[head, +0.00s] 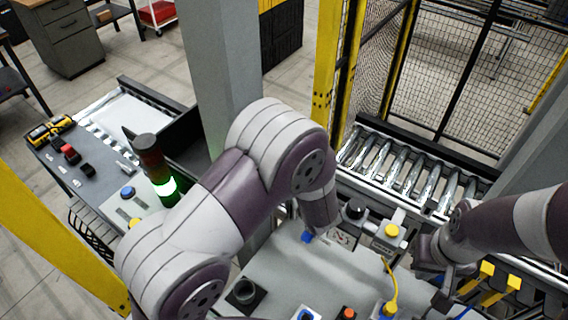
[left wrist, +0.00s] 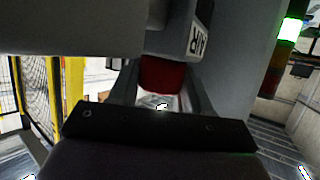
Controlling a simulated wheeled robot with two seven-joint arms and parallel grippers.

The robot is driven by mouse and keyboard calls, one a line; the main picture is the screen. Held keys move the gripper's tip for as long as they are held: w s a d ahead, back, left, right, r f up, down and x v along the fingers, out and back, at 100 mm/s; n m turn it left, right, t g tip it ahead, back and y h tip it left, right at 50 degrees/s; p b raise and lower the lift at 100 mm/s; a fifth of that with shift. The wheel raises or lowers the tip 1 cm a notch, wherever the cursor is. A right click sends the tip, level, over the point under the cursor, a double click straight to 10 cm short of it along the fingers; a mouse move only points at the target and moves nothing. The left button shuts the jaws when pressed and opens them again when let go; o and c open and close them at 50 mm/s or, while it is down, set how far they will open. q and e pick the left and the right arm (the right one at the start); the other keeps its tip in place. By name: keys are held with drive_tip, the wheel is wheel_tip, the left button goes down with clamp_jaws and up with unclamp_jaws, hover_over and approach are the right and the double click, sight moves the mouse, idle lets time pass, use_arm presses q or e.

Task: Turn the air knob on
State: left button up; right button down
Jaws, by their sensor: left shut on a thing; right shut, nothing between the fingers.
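In the left wrist view, a red knob (left wrist: 163,76) sits between the two fingers of my left gripper (left wrist: 160,98). The gripper is shut on it. A white label (left wrist: 198,36) with dark letters, apparently AIR, is beside the knob on a grey housing. In the head view, my left arm reaches over the panel and hides its own gripper and the knob. My right gripper (head: 443,296) is shut and empty, low over the right side of the grey panel (head: 322,264).
The panel carries a black knob (head: 355,208), a yellow button (head: 391,231) and a yellow cable (head: 391,290). A signal tower (head: 155,165) glows green at left. A grey column (head: 222,70) rises behind my left arm. A roller conveyor (head: 405,178) and mesh fence lie behind.

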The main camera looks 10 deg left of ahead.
use_arm(q)
drive_tip(key=shift+r+n+g+y, duration=0.1)
drive_tip(key=shift+n+g+y, duration=0.3)
drive_tip(key=shift+n+y, duration=0.25)
drive_tip(key=o, duration=0.9)
drive_tip(key=shift+o, duration=0.3)
drive_tip(key=shift+d, duration=0.1)
